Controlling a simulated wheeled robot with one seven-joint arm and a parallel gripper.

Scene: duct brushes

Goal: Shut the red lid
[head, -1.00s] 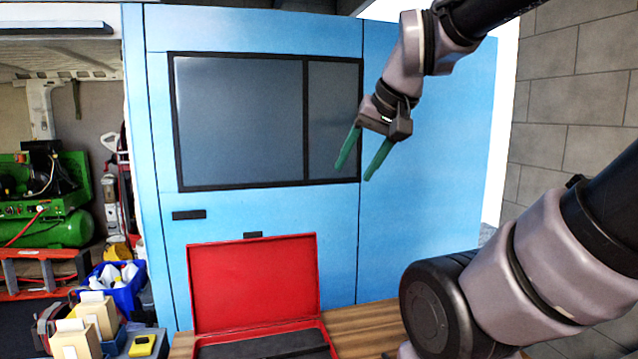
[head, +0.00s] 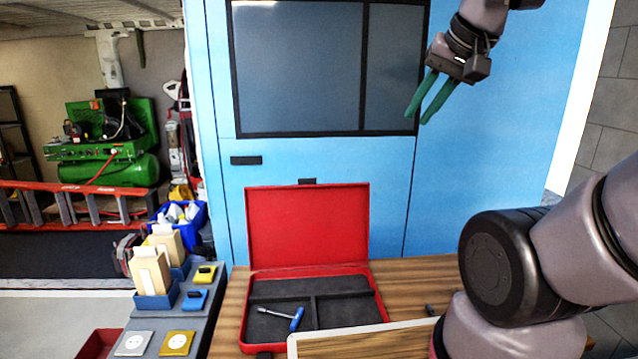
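The red lid (head: 307,224) stands open and roughly upright at the back edge of a red case (head: 378,301) on a wooden table. The case has a dark, divided insert. A screwdriver with a blue handle (head: 297,319) lies in its front left compartment. My gripper (head: 417,116) is at the upper right, well above the lid and to its right. Its two green fingers are apart with nothing between them, and it touches nothing.
A pale-edged wooden board or tray (head: 365,333) is at the table's front, close to the case. Left of the table, a grey bench (head: 203,324) holds small boxes and yellow and blue items. A blue cabinet (head: 500,150) stands behind. The air above the case is clear.

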